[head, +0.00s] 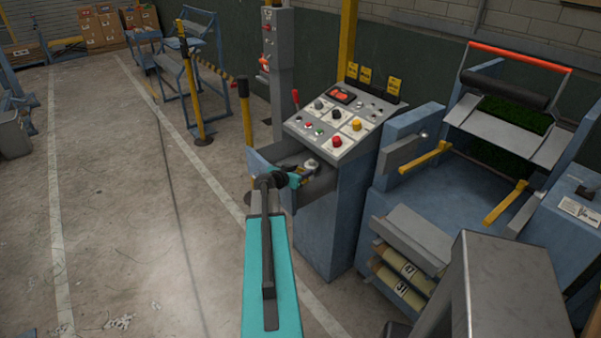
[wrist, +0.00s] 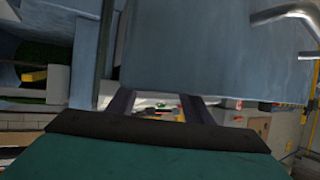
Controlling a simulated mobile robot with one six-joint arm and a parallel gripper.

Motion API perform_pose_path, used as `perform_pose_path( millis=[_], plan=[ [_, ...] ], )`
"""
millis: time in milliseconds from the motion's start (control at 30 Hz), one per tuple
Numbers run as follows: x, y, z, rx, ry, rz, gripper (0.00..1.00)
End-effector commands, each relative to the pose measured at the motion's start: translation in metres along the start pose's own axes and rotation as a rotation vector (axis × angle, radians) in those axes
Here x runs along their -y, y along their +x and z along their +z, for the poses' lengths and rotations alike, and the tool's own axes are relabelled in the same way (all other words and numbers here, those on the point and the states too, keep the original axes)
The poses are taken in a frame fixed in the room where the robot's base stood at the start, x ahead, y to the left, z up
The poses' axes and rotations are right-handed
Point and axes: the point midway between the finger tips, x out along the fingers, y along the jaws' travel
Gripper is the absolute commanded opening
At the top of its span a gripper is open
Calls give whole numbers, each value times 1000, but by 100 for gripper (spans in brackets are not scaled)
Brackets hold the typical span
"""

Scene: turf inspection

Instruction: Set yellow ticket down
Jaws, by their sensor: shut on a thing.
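My gripper (head: 302,177) is at the open drawer (head: 318,190) of the grey control console. It is shut, with a small yellow piece at its tips that appears to be the yellow ticket (head: 305,175); most of it is hidden. In the wrist view my two dark fingers (wrist: 158,108) stand apart with small pale and orange bits showing between them. I cannot tell there which bit is held. Three yellow tags (head: 365,76) stand along the console's top back edge.
A small rounded grey object (head: 311,165) lies in the drawer. The console panel (head: 340,120) carries several buttons and knobs. A blue machine (head: 460,175) with yellow arms stands to the right. Open concrete floor (head: 130,220) lies to the left.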

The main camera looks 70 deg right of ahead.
Motion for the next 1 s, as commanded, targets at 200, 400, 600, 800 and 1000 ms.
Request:
perform_pose_path(
  millis=[200,400,600,800,1000],
  plan=[
    [0,1,2,0,1,0,15],
    [0,2,4,0,1,0,15],
    [0,2,6,0,2,0,15],
    [-1,2,5,0,2,1,56],
    [-1,2,5,0,1,1,64]
  ],
)
